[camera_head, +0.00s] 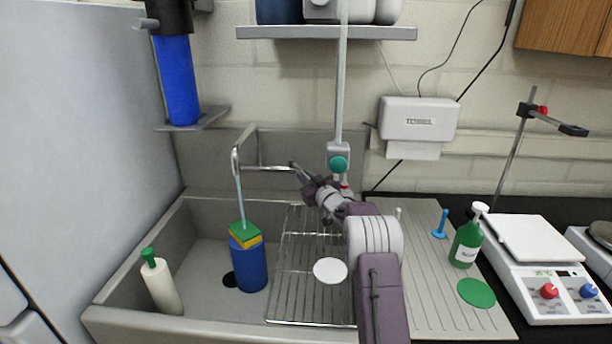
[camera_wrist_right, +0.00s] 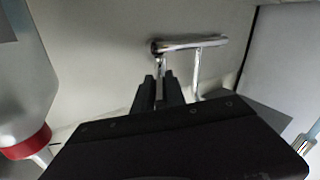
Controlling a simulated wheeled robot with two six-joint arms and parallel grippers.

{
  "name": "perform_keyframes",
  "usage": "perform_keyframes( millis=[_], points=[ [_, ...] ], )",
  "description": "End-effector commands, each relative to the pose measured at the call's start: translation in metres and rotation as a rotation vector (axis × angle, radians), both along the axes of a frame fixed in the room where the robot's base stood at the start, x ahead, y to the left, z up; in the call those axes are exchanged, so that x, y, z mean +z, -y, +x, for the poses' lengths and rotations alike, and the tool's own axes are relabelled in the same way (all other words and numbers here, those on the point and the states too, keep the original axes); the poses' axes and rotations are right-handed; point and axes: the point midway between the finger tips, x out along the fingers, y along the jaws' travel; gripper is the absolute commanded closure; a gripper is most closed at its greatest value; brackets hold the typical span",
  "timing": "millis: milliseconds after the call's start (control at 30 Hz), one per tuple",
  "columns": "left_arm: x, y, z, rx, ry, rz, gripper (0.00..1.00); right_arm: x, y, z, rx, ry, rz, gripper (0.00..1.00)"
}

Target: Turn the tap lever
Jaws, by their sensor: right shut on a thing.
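The chrome tap (camera_head: 262,167) comes out over the sink from the back wall. A thin pale blue stream (camera_head: 240,200) runs from its spout (camera_head: 236,160) down to a sponge on a blue cylinder. My right gripper (camera_head: 298,170) reaches the right end of the tap. In the right wrist view, the tap shows as a chrome bar (camera_wrist_right: 190,44) with two thin rods. My right gripper (camera_wrist_right: 160,88) is shut on the left rod, the tap lever (camera_wrist_right: 160,64). The fingers hide its lower part. My left gripper is not in view.
The sink (camera_head: 205,225) holds a white bottle (camera_head: 160,284), the blue cylinder (camera_head: 249,268) with its green-yellow sponge (camera_head: 244,233), and a wire rack (camera_head: 295,250) bearing a white disc (camera_head: 330,271). A soap bottle (camera_head: 465,245) stands on the drainboard (camera_head: 425,285). A shelf (camera_head: 325,34) hangs above.

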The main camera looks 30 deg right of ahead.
Motion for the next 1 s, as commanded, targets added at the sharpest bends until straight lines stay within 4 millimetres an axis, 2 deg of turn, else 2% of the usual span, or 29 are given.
perform_keyframes(
  millis=[167,200,267,667,1000],
  points=[
    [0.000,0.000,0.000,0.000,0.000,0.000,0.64,0.004,0.000,0.000,-0.001,0.009,-0.001,1.00],
    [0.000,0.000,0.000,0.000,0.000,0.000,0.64,0.005,0.000,0.000,-0.001,0.010,-0.001,0.78],
    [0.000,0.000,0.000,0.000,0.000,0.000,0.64,0.004,0.000,0.000,-0.001,0.009,-0.001,0.62],
    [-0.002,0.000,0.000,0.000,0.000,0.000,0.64,0.001,0.000,-0.006,-0.001,0.003,0.000,0.62],
    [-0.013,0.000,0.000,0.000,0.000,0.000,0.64,0.001,-0.001,-0.063,-0.003,0.006,0.000,0.62]
  ],
)
